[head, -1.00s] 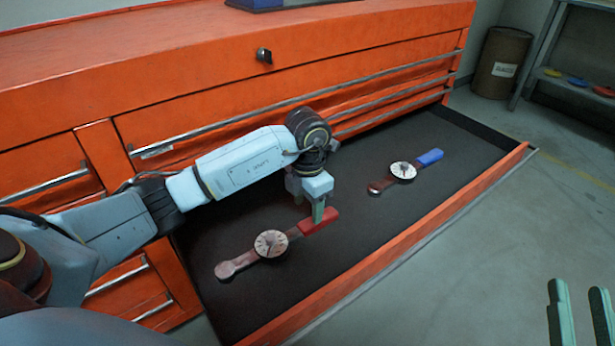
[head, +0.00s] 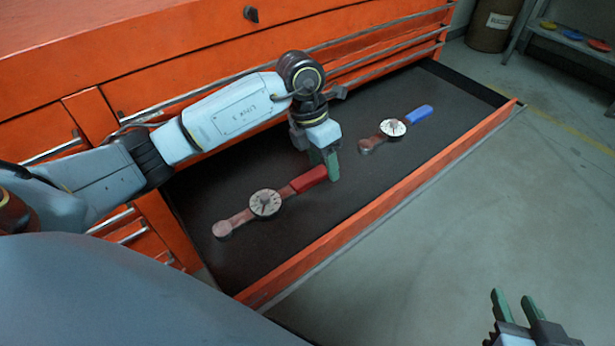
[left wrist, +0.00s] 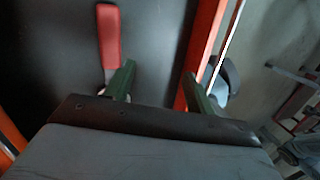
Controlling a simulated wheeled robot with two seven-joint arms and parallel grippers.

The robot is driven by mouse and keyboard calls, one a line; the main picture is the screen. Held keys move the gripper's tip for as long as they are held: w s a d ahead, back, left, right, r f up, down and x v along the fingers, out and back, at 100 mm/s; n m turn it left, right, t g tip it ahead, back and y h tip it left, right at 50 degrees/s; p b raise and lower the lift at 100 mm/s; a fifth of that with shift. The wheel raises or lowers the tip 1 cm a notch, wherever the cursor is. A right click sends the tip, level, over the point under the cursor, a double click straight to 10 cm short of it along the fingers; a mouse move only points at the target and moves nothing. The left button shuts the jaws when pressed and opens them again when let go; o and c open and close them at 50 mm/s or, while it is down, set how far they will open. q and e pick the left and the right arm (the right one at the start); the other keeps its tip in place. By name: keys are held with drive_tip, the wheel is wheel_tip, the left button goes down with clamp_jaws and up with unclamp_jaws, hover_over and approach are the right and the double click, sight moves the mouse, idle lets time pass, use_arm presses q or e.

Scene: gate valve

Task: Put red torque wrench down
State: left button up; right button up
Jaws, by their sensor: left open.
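The red torque wrench (head: 264,204) lies in the open drawer (head: 340,205), its red handle pointing up and to the right and its round dial facing up. My left gripper (head: 332,164) is open just right of the handle's end. In the left wrist view the red handle (left wrist: 109,36) lies beyond the left finger, outside the gap of my left gripper (left wrist: 160,85), which holds nothing. My right gripper (head: 517,306) is open and empty at the bottom right, over the floor outside the drawer.
A torque wrench with a blue handle (head: 393,128) lies further back in the drawer. The orange drawer front (head: 400,205) runs along the right side. The orange cabinet (head: 130,60) stands behind. A barrel (head: 492,25) and shelf (head: 565,45) stand at the far right.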

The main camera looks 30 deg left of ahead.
use_arm(q)
drive_tip(key=s+d+r+h, duration=0.3)
drive_tip(key=d+h, duration=0.2)
drive_tip(key=d, duration=0.4)
drive_tip(key=s+d+r+h, duration=0.35)
drive_tip(key=d+h, duration=0.25)
drive_tip(key=d, duration=0.3)
wheel_tip(320, 180, up, 10)
drive_tip(key=n+t+h, duration=0.6)
drive_tip(key=n+t, duration=0.3)
drive_tip(key=n, duration=0.1)
drive_tip(key=w+a+n+t+y, duration=0.1)
drive_tip(key=a+n+t+y, duration=0.85)
drive_tip(key=n, duration=0.95)
drive_tip(key=s+a+f+n+g+y, duration=0.1)
drive_tip(key=s+f+n+g+y, duration=0.2)
drive_tip(key=f, duration=0.4)
drive_tip(key=s+a+f+n+g+y, duration=0.2)
drive_tip(key=s+f+n+g+y, duration=0.1)
drive_tip(key=f+n, duration=0.3)
drive_tip(key=shift+s+f+n+y, duration=0.4)
drive_tip(key=shift+s+f+y, duration=0.45)
drive_tip(key=shift+f, duration=0.1)
